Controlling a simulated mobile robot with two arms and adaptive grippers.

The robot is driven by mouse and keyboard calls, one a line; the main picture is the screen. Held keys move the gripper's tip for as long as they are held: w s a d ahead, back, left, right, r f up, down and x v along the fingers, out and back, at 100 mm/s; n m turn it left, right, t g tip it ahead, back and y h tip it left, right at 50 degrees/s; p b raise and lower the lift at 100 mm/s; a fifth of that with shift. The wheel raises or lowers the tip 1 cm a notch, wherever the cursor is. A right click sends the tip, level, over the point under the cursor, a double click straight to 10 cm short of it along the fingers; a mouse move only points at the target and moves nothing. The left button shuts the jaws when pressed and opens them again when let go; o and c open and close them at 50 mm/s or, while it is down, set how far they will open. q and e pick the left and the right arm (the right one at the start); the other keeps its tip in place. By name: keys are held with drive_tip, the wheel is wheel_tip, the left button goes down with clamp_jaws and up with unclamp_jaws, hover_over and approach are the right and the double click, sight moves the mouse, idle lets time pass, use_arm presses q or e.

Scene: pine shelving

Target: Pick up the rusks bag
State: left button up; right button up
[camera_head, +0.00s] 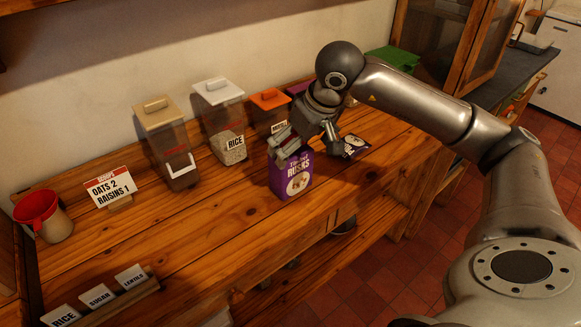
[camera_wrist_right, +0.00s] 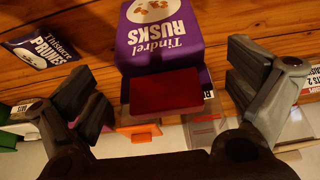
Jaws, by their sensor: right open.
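The rusks bag (camera_head: 291,184) is purple with a white picture panel and stands upright on the pine worktop. In the right wrist view the rusks bag (camera_wrist_right: 163,40) shows its name, with a dark red block at its near end, between and beyond the fingers. My right gripper (camera_head: 307,140) is open at the top of the bag, one finger to each side. In the wrist view my right gripper (camera_wrist_right: 168,90) shows a gap between each finger and the bag. The fingers partly hide the bag's top in the head view. My left gripper is out of view.
A dark prunes packet (camera_head: 355,146) lies right of the bag. Behind stand a tan-lidded dispenser (camera_head: 167,145), a rice dispenser (camera_head: 222,120) and an orange-lidded one (camera_head: 269,105). The worktop's front middle is clear.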

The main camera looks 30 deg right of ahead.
sight(294, 154)
drive_tip(key=p+x, duration=0.1)
drive_tip(key=x, duration=0.3)
drive_tip(key=shift+w+f, duration=0.15)
drive_tip(key=shift+w, duration=0.1)
drive_tip(key=shift+w+f, duration=0.2)
drive_tip(key=shift+f, duration=0.05)
drive_tip(key=shift+s, duration=0.1)
drive_tip(key=shift+c, duration=1.7)
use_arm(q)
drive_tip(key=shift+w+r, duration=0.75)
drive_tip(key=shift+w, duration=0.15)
use_arm(e)
drive_tip(key=shift+r, duration=0.1)
drive_tip(key=c, duration=0.7)
drive_tip(key=shift+o, duration=0.2)
drive_tip(key=shift+r, duration=0.1)
